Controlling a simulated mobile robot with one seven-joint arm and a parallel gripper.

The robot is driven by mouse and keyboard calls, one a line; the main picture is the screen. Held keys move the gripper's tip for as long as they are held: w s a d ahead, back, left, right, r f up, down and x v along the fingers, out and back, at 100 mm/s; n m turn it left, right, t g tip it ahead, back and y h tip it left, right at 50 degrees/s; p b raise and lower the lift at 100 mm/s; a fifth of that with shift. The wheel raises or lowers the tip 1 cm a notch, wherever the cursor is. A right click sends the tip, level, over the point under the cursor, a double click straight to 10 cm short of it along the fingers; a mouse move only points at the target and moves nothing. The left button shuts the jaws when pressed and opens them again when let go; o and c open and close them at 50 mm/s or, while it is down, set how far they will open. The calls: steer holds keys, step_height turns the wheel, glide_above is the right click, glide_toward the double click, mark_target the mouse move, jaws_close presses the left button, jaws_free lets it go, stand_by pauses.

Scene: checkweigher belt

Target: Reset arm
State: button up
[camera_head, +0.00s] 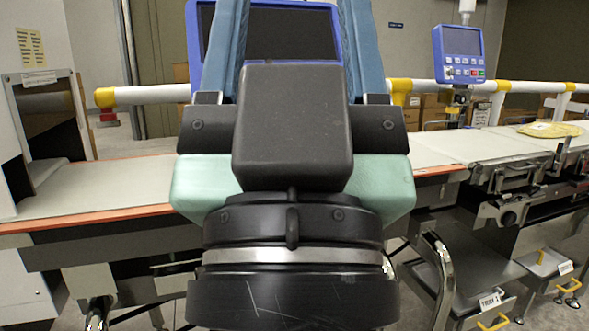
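My gripper (294,40) fills the middle of the head view, seen from behind. It has a black wrist with a silver ring, pale green side parts and two blue fingers that point up and away. The fingers stand well apart, with a clear gap and nothing visible between them. Their tips are cut off by the top edge of the picture. The gripper hides the middle of the conveyor and part of a large blue-framed screen (275,35) behind it.
A pale belt with an orange edge (100,193) runs left, near a machine opening (45,110). At right, a yellow round pack (550,129) lies on the belt (485,146) near a small blue control panel (462,55). Labelled grey bins (548,268) sit below. Cartons (434,110) stand behind.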

step_height(320, 180, up, 36)
steer(key=p, duration=3.3)
steer(key=shift+p, duration=0.4)
steer(key=shift+w+f, duration=0.1)
